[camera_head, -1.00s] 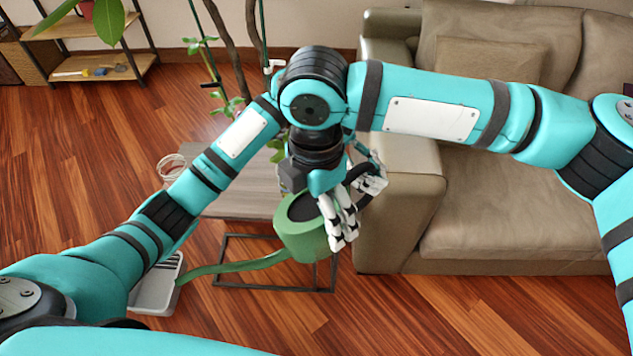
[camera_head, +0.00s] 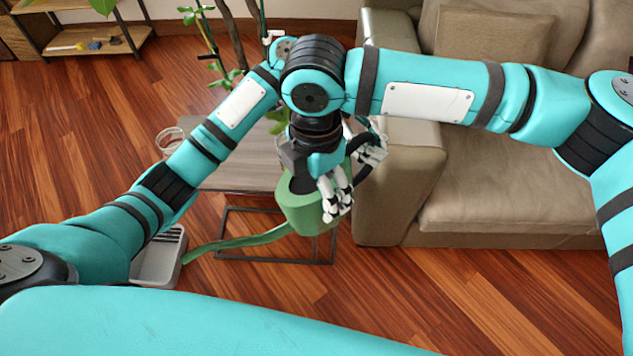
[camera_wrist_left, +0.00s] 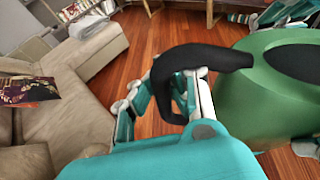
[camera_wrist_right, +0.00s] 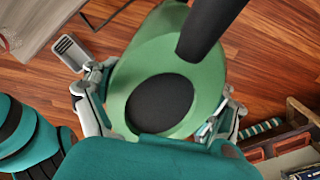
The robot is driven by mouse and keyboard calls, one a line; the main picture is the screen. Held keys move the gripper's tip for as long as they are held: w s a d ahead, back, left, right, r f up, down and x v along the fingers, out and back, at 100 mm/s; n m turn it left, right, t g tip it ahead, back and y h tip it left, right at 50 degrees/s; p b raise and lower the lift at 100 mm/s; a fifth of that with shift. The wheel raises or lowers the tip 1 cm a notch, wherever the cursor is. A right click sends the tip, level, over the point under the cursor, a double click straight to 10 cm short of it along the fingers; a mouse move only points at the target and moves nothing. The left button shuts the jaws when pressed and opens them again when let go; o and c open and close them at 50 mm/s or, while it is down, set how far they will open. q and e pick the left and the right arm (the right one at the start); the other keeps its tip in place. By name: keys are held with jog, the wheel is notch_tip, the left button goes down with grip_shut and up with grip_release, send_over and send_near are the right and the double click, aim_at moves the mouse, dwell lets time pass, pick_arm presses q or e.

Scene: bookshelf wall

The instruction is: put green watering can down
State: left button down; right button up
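The green watering can (camera_head: 300,212) has a black handle (camera_head: 378,163) and a long spout that points left in the head view. My left gripper (camera_head: 372,145) is closed around the handle, which also shows in the left wrist view (camera_wrist_left: 205,57). My right gripper (camera_head: 335,195) has its fingers on both sides of the green body, seen in the right wrist view (camera_wrist_right: 165,105). The can is held in front of the low table (camera_head: 235,170) in the picture, and its underside is hidden. My right arm covers part of the table.
A beige sofa (camera_head: 400,190) stands close to the right of the can. A plant (camera_head: 225,75) rises behind the table. A clear round dish (camera_head: 171,140) lies at the table's left edge. A grey tray (camera_head: 160,262) is on the floor at left. Wooden floor is open around.

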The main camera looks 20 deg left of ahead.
jog(key=c, duration=0.4)
pick_arm(q)
jog(key=c, duration=1.4)
grip_release()
pick_arm(e)
jog(key=shift+r, duration=0.1)
pick_arm(q)
jog(key=shift+o, duration=0.2)
pick_arm(e)
jog(key=shift+w, duration=0.1)
